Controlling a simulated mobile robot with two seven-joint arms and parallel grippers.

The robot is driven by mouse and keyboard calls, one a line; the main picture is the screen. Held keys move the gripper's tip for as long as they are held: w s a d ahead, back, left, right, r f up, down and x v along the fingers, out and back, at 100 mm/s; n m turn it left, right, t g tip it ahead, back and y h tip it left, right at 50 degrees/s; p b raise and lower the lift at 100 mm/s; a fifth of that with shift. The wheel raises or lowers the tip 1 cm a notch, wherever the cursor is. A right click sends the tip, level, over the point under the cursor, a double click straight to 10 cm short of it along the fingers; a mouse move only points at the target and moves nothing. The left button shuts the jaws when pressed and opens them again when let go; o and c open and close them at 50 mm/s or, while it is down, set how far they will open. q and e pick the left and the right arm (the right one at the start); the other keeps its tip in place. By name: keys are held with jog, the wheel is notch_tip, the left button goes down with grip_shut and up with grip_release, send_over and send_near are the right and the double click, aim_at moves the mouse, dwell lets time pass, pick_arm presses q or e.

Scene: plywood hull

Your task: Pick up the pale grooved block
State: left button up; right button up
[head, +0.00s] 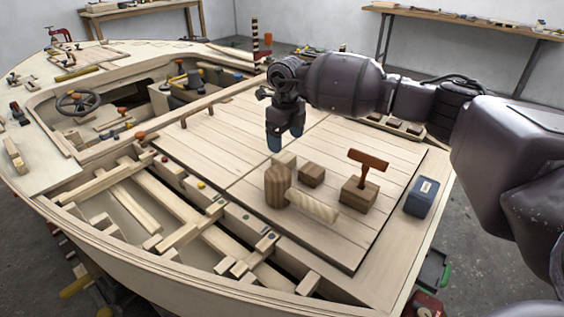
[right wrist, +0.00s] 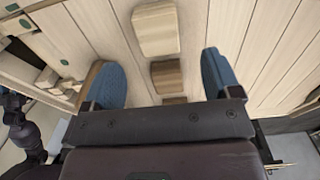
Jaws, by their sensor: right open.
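The pale block (head: 286,159) sits on the plank deck behind a wooden mallet and a brown block, partly hidden in the head view. In the right wrist view the pale block (right wrist: 156,32) lies at the top, between the lines of the two fingers and beyond their tips. Its groove is hard to make out. My right gripper (head: 285,138) is open and empty, pointing down just above and behind the block. Its blue fingers stand wide apart in the right wrist view (right wrist: 160,78). My left gripper is not in view.
The mallet (head: 277,187) and a brown block (head: 312,174) stand close in front of the pale block. A block with a red-brown T-handle (head: 369,163) and a blue box (head: 421,197) are to the right. The deck (head: 212,140) is clear to the left.

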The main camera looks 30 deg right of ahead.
aim_at(284, 156)
notch_tip(284, 156, down, 2)
jog(key=shift+f, duration=0.1)
notch_tip(284, 156, down, 4)
jog(key=shift+w+a+f+b, duration=0.15)
jog(key=shift+f+b, duration=0.05)
jog(key=shift+b, duration=0.55)
jog(key=shift+f, duration=0.1)
jog(key=c, duration=1)
jog(key=shift+r, duration=0.65)
pick_arm(q)
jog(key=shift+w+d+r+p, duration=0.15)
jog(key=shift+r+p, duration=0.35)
jog(key=shift+p, duration=0.45)
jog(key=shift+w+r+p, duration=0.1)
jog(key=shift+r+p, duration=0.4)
jog(key=shift+p, duration=0.4)
pick_arm(e)
jog(key=shift+r, duration=9.5)
